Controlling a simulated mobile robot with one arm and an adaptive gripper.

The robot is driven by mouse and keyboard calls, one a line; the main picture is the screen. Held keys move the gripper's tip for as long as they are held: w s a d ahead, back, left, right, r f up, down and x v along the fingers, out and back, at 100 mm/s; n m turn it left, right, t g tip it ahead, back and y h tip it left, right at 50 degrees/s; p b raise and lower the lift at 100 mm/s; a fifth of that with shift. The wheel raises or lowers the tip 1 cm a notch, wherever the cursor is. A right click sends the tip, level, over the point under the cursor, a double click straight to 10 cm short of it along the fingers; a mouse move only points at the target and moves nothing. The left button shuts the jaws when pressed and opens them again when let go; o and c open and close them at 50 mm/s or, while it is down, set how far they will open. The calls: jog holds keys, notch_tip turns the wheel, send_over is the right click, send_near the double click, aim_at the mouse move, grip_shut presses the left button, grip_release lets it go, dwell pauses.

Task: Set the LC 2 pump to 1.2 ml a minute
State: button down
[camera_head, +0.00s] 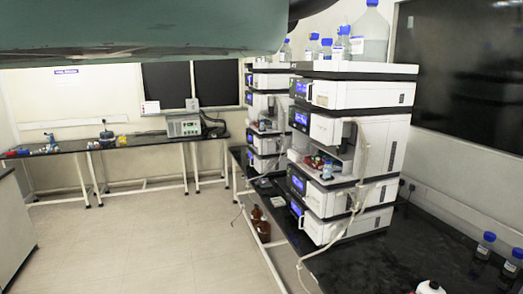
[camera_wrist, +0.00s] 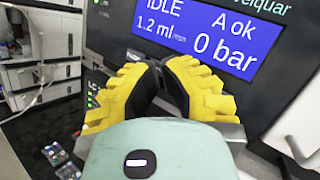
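A pump's blue display (camera_wrist: 210,35) fills the upper part of the wrist view. It reads IDLE, 1.2 ml/min, A ok and 0 bar. My gripper (camera_wrist: 160,78) has yellow-and-black fingers, closed together with nothing seen between them, just below the display; I cannot tell whether the tips touch the panel. A label beginning "LC" shows left of the fingers, its number hidden. Any keys behind the fingers are hidden. In the head view, the near instrument stack (camera_head: 355,95) and the far stack (camera_head: 267,105) have small blue displays, too small to read. My gripper is outside that view.
The black bench (camera_head: 380,260) carries both stacks. Blue-capped bottles (camera_head: 372,35) stand on top of the near stack, and more (camera_head: 484,247) stand at the bench's right. Brown bottles (camera_head: 262,225) are under the bench. The floor (camera_head: 150,240) on the left is clear.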

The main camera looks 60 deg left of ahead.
jog(key=shift+s, duration=0.1)
jog(key=shift+s+a+b, duration=0.2)
jog(key=shift+s+b, duration=0.1)
jog(key=shift+s, duration=0.45)
jog(key=s, duration=0.2)
jog(key=s+a, duration=0.1)
jog(key=s, duration=0.1)
jog(key=shift+s+a+b, duration=0.2)
jog(key=shift+s+b, duration=0.15)
jog(key=shift+s, duration=0.05)
dwell(0.4)
